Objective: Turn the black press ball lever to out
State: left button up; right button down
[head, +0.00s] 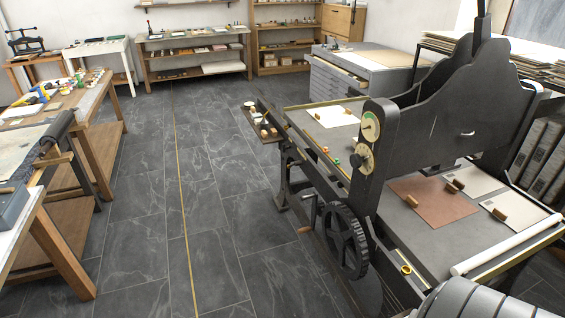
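The black press (441,106) stands at the right, with a tall dark frame over a flat grey bed. A black upright bar (481,24) rises from the top of its frame and runs out of the picture. I cannot tell whether this bar is the ball lever, as no ball shows on it. A panel on the near post carries a green-faced dial (371,126) and a pale round dial (364,158). A dark spoked wheel (344,240) sits low on the press's side. Neither of my grippers is in view.
A brown sheet (432,203) and pale sheets with wooden blocks lie on the press bed. A crank handle (305,229) juts into the aisle. Wooden workbenches (63,255) line the left. The dark tiled floor (217,225) between is clear. Grey drawers (345,85) stand behind the press.

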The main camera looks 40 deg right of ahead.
aim_at(298, 164)
jog(key=i+z, duration=0.75)
jog(key=i+j+z, duration=0.15)
jog(key=i+z, duration=0.2)
jog(key=i, duration=0.15)
